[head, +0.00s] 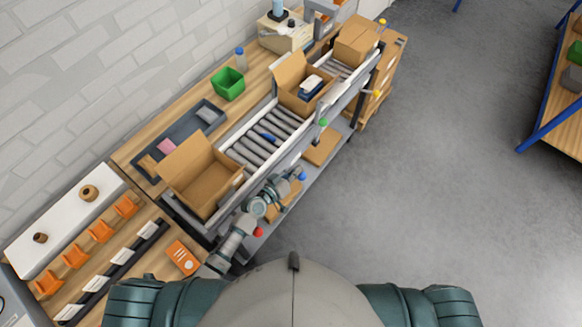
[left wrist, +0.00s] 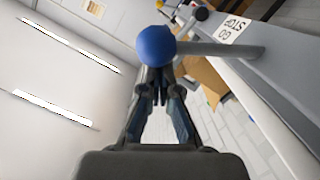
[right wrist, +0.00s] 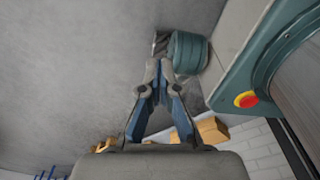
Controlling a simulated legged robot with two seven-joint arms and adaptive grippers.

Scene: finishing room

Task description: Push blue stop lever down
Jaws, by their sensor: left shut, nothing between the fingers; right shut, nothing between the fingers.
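The blue stop lever has a round blue knob (head: 302,176) at the front side of the roller conveyor. In the left wrist view the knob (left wrist: 156,46) sits at my fingertips and partly covers them. Its grey rod runs right to the conveyor's side rail, below a STOP/GO label (left wrist: 232,28). My left gripper (head: 294,173) is shut and empty, right beside the knob. Whether it touches the knob I cannot tell. My right gripper (right wrist: 158,72) is shut and empty over the floor, away from the lever; the head view does not show it.
Other knobs line the conveyor's front: red (head: 258,231) near my left arm, green (head: 323,122) and yellow (head: 377,93) farther along. Open cartons (head: 207,208) stand on the rollers (head: 262,138). Cartons lie on the shelf below (head: 322,147). The grey floor (head: 430,180) to the right is clear.

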